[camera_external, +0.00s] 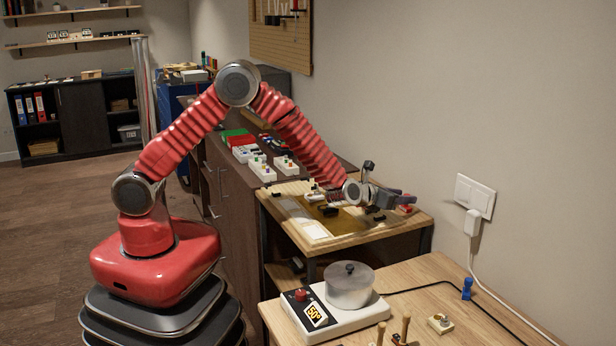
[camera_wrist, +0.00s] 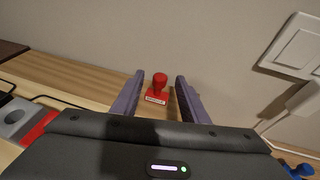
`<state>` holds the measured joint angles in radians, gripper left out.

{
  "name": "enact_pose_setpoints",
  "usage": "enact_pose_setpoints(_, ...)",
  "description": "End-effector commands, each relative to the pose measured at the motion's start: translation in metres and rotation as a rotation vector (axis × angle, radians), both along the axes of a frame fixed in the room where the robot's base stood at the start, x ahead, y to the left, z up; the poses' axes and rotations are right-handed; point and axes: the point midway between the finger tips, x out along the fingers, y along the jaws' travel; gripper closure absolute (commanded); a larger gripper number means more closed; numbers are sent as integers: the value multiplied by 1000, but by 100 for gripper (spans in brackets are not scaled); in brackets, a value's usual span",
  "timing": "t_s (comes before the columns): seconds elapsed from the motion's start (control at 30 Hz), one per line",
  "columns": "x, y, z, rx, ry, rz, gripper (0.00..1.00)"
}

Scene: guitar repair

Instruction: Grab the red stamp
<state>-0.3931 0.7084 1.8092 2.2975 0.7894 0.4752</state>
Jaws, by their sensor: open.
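The red stamp (camera_wrist: 158,84) stands upright on the wooden table in the wrist view, with a round knob on top and a pale label on its block-shaped base. My gripper (camera_wrist: 159,78) is open, with one finger to the left of the stamp and one to the right; both look apart from it. In the external view, my gripper (camera_external: 398,200) is low over the right end of the wooden work table (camera_external: 345,236). A small red part, likely the stamp (camera_external: 407,209), shows just beneath the fingers, mostly hidden by them.
The wall is close behind the stamp, with a white socket (camera_external: 475,197) and plug to the right. In front is a second wooden table with a hot plate (camera_external: 330,314), a metal pot (camera_external: 349,285), a black cable and a small blue item (camera_external: 467,288).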

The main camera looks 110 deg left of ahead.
Motion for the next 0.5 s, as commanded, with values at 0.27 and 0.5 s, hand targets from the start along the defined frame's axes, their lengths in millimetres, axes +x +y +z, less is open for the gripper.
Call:
enact_pose_setpoints(0.27,0,0,0,0,0,0,72)
enact_pose_setpoints(0.5,0,0,0,0,0,0,89)
